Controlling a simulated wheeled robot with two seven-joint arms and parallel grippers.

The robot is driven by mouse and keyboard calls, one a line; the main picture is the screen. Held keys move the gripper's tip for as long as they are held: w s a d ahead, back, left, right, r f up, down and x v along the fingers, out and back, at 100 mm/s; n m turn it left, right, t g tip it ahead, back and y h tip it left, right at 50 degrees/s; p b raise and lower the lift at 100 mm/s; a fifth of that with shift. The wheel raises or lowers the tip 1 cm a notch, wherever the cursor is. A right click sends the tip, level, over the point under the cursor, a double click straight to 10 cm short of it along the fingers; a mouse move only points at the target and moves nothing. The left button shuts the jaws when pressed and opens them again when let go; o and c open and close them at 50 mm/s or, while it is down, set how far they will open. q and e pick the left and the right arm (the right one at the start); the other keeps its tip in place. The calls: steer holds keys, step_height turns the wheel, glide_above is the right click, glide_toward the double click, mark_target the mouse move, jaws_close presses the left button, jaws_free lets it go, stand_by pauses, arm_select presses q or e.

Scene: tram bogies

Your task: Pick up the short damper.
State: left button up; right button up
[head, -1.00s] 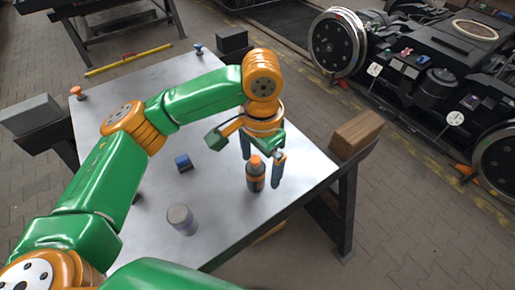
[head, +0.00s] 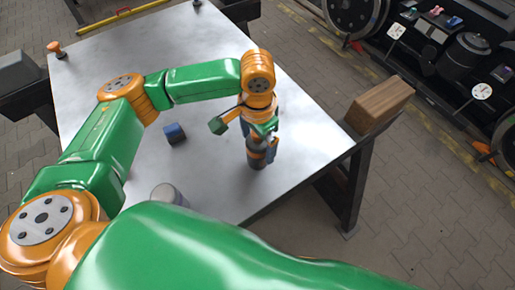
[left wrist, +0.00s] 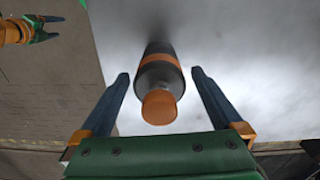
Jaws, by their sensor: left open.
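A dark grey upright cylinder with an orange band and orange cap, which I take for the short damper (head: 256,163), stands near the table's front right part. It also shows in the left wrist view (left wrist: 160,76). My left gripper (head: 261,156) is over it, open, pointing down. In the left wrist view the two fingers (left wrist: 160,82) stand on either side of the cylinder, with a gap on both sides. The fingers partly hide it in the head view. My right gripper (left wrist: 42,30) shows small at the top left of the left wrist view, its prongs apart.
On the metal table (head: 200,60) are a blue block (head: 174,134), a grey cylinder (head: 166,194) partly hidden by my green arm, and an orange knobbed piece (head: 56,49). A wooden block (head: 380,104) lies by the right edge. A bogie (head: 470,50) stands beyond.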

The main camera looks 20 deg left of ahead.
arm_select(q)
steer(key=c, duration=1.5)
